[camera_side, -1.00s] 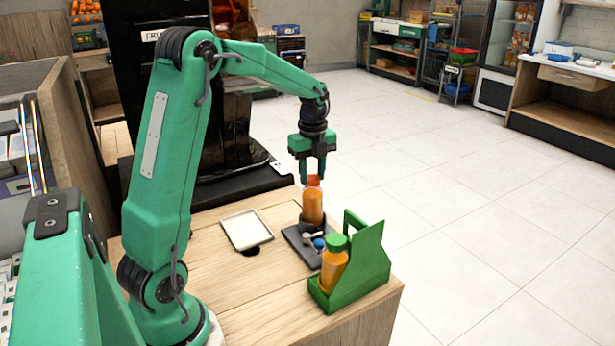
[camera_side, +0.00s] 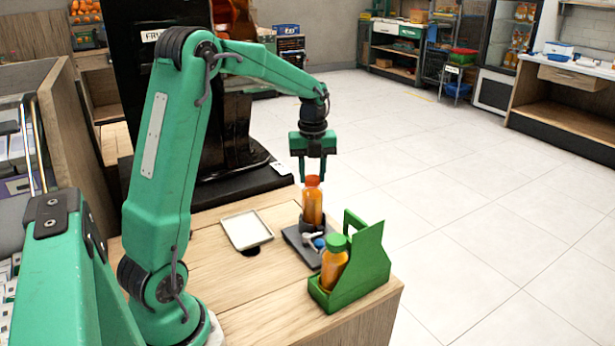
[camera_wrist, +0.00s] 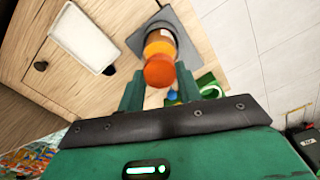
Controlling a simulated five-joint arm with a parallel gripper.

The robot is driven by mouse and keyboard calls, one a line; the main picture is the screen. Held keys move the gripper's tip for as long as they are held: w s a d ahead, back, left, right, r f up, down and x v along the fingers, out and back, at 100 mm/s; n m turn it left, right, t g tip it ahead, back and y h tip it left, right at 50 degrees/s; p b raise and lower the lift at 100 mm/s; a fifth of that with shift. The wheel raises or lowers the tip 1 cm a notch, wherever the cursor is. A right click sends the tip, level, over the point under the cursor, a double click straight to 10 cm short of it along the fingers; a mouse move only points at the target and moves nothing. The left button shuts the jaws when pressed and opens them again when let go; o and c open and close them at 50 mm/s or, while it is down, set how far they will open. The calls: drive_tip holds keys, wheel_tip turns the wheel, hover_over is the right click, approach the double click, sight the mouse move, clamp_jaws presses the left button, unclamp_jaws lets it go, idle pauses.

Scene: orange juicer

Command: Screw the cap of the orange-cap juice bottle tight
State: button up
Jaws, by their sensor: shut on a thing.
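The orange-cap juice bottle (camera_side: 312,208) stands upright in a dark round holder (camera_side: 311,225) on a dark base plate (camera_side: 296,239). Its orange-red cap (camera_side: 313,181) sits on the bottle's neck. My gripper (camera_side: 312,178) points straight down from above and is shut on the cap, one finger on each side. In the wrist view the cap (camera_wrist: 159,71) shows between my two fingers (camera_wrist: 159,90), with the bottle (camera_wrist: 162,42) beyond it. The cap's thread is hidden.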

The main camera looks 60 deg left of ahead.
drive_tip(key=shift+m, duration=0.9)
drive_tip(key=shift+m, duration=1.6)
drive_tip(key=o, duration=1.6)
drive_tip(key=shift+c, duration=0.2)
drive_tip(key=shift+r, duration=0.15)
drive_tip(key=shift+r, duration=2.85)
